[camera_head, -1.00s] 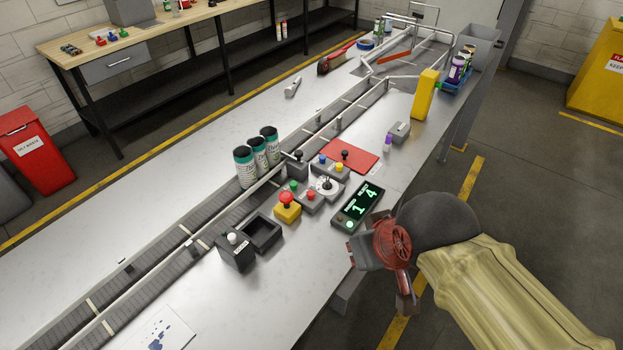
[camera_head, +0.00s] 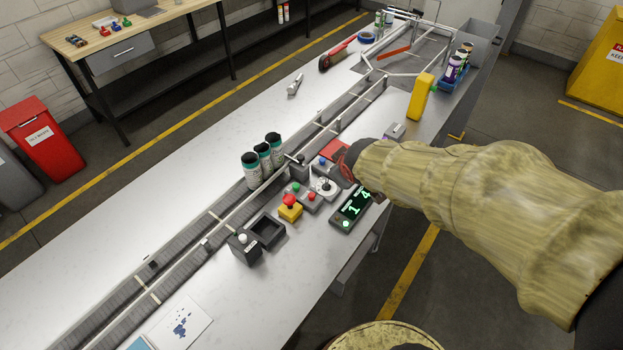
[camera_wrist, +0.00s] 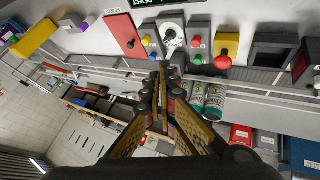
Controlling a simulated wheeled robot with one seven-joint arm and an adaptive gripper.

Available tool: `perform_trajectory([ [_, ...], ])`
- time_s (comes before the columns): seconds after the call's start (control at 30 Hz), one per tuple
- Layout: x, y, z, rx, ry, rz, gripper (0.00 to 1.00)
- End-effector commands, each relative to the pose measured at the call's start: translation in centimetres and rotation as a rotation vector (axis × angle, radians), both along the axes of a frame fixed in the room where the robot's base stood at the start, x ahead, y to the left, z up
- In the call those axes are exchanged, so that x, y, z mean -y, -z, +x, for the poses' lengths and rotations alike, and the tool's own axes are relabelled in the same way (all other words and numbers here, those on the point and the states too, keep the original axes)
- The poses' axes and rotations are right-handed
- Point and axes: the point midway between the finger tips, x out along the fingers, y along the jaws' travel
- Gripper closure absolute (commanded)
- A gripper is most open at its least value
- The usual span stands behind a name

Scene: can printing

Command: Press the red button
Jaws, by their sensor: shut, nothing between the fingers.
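A small round red button (camera_head: 311,195) sits on a grey box beside a green one. A larger red mushroom button (camera_head: 290,200) tops a yellow box just left of it. In the wrist view the small red button (camera_wrist: 196,42) and the mushroom button (camera_wrist: 223,62) lie to the right of my fingertips. My gripper (camera_wrist: 166,72) is shut and empty, its fingertips near the joystick box (camera_wrist: 172,35). In the head view my arm hides most of the gripper, which is right of the buttons.
A lit display (camera_head: 351,208) stands right of the buttons. Three cans (camera_head: 262,156) stand by the conveyor behind them. A red pad (camera_wrist: 122,34), partly hidden in the head view, and a box with blue and yellow buttons (camera_wrist: 150,42) are close to the gripper. A black tray (camera_head: 265,230) is front left.

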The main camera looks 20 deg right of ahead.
Motion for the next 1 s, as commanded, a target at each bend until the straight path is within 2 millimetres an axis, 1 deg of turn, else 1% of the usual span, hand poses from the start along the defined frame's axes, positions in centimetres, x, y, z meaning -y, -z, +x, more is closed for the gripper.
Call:
perform_trajectory([
  [0.03,0.0,-0.4,1.6,-0.004,-0.052,-0.024,1.0],
  [0.1,-0.3,0.2,3.9,0.013,-0.141,-0.058,1.0],
  [0.2,-1.2,1.7,6.3,0.037,-0.266,-0.087,1.0],
  [0.3,-2.5,3.2,7.8,0.061,-0.381,-0.097,1.0],
  [0.43,-4.2,4.9,8.5,0.093,-0.494,-0.093,1.0],
  [0.6,-5.5,6.2,8.6,0.12,-0.566,-0.083,1.0],
  [1.0,-5.7,6.5,8.7,0.128,-0.578,-0.081,1.0],
])
